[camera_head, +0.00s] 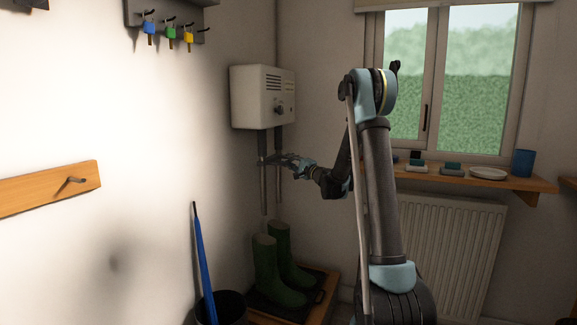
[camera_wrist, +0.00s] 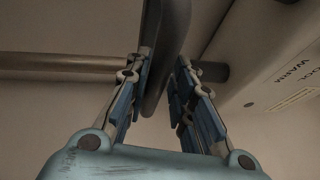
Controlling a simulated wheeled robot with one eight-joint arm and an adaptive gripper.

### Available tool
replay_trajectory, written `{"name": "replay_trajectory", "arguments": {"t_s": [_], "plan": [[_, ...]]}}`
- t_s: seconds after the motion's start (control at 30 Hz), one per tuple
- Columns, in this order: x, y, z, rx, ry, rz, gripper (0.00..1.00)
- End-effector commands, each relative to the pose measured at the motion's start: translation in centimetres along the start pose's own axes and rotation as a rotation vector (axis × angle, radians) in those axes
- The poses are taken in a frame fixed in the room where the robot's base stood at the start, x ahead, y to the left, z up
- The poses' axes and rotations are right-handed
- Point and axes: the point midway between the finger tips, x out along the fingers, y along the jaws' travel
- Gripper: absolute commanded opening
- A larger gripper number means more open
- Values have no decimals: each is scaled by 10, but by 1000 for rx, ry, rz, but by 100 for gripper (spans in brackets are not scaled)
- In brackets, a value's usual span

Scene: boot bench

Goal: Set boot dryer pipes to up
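The boot dryer (camera_head: 263,97) is a white box on the wall near the corner, with a knob and vents. Two grey pipes (camera_head: 264,190) hang straight down from it. A dark bar (camera_head: 270,161) crosses at the pipes' upper part; it also shows in the wrist view (camera_wrist: 168,45). My gripper (camera_head: 291,161) reaches the bar from the right. In the wrist view its two fingers (camera_wrist: 164,72) stand on either side of the bar, very close to it. Whether they press on it is unclear. The dryer's edge with lettering (camera_wrist: 285,75) shows at right, a pipe (camera_wrist: 65,66) at left.
Green boots (camera_head: 266,272) stand on a wooden-edged tray below the pipes. A blue umbrella (camera_head: 203,260) leans in a dark bin at left. A radiator (camera_head: 455,250) and a sill with small items (camera_head: 535,182) lie to the right. Padlocks hang on the left wall.

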Motion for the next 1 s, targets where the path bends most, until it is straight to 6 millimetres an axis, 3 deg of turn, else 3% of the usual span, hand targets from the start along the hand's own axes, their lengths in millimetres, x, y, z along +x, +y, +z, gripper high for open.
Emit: {"name": "replay_trajectory", "arguments": {"t_s": [0.47, 1.0], "plan": [[-6, 2, 2, -2, -3, 2, 34], [-98, 2, 0, -2, 0, 2, 34]]}}
